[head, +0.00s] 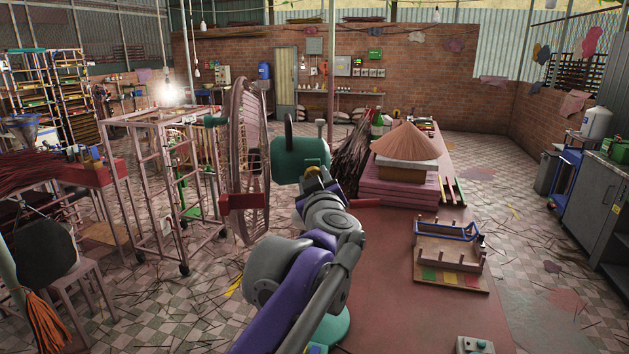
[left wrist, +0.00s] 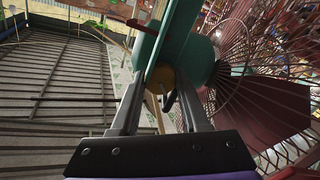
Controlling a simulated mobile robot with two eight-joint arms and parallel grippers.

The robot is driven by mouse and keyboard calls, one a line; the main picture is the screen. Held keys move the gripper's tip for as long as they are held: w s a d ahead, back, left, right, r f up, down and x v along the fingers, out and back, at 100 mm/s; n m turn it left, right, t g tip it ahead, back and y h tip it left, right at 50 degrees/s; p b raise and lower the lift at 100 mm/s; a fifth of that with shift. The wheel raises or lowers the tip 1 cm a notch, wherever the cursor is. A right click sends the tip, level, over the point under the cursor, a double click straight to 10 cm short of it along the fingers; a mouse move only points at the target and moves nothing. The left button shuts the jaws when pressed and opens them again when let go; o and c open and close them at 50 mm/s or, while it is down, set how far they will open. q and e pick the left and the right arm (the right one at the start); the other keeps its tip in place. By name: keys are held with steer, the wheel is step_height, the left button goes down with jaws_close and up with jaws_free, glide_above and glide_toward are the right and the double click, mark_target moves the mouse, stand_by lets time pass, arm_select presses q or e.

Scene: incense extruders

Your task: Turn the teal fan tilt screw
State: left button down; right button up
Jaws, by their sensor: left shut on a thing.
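The teal fan shows its teal motor housing (head: 300,155) in the head view, with a round reddish cage (head: 248,160) on its left side. In the left wrist view the teal housing (left wrist: 202,62) is beyond the fingers and the cage fills the right side. A brass-coloured round screw head (left wrist: 160,78) sits on a teal bracket. My left gripper (left wrist: 160,88) is shut on this screw, one finger at each side. In the head view my left gripper (head: 314,180) is just below the housing, and my wrist hides most of the screw and the stand.
A long red table (head: 400,290) runs to the right of my arm. It bears a conical straw hat (head: 405,138) on stacked boxes and a wooden frame (head: 447,250). A wheeled rack (head: 150,200) stands left of the fan. The tiled floor at far right is mostly open.

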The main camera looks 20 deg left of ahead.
arm_select(q)
steer(key=n+p, duration=0.1)
steer(key=n, duration=0.9)
steer(key=shift+r+n, duration=0.1)
steer(key=shift+n, duration=0.2)
arm_select(e)
steer(key=shift+w+r, duration=0.45)
steer(key=shift+r, duration=0.4)
arm_select(q)
steer(key=shift+c, duration=2)
jaws_free()
steer(key=b+v, duration=0.1)
steer(key=v, duration=0.9)
steer(key=shift+s+d+b, duration=0.15)
steer(key=shift+s+b, duration=0.15)
steer(key=shift+s, duration=0.1)
arm_select(e)
steer(key=shift+s+f, duration=0.3)
steer(key=shift+f, duration=0.35)
steer(key=shift+s+f, duration=0.3)
steer(key=shift+f, duration=0.35)
